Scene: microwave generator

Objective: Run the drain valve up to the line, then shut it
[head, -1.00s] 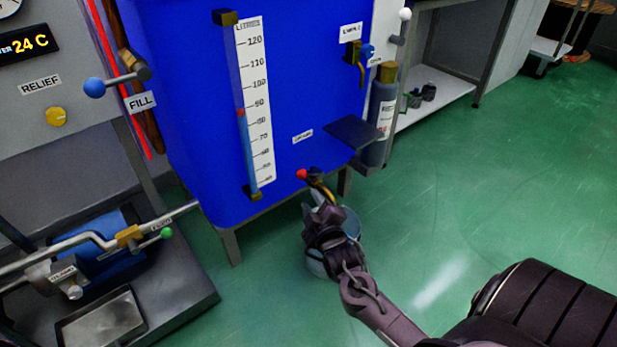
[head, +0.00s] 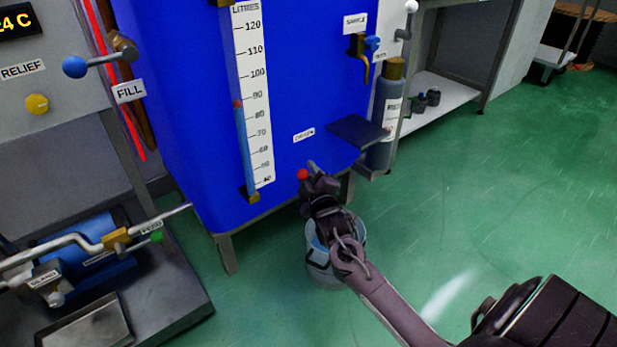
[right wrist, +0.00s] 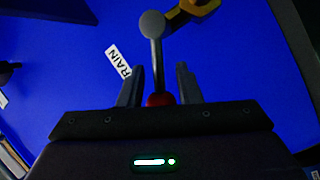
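The drain valve has a red knob (head: 303,174) low on the front of the blue tank (head: 190,120). In the right wrist view its grey lever (right wrist: 157,55) runs down to the red knob (right wrist: 160,100), beside a brass part (right wrist: 190,12). My right gripper (right wrist: 159,84) is open, with one finger on each side of the lever and knob. In the head view my right gripper (head: 318,182) hides most of the valve. The level gauge (head: 245,145) has a red mark (head: 238,103) between 80 and 90. My left gripper is not in view.
A bucket (head: 320,272) stands on the floor beneath the valve, partly behind my right arm. A dark shelf (head: 357,131) and a grey bottle (head: 385,120) are to the right. The FILL lever (head: 75,67) is at left. The green floor at right is clear.

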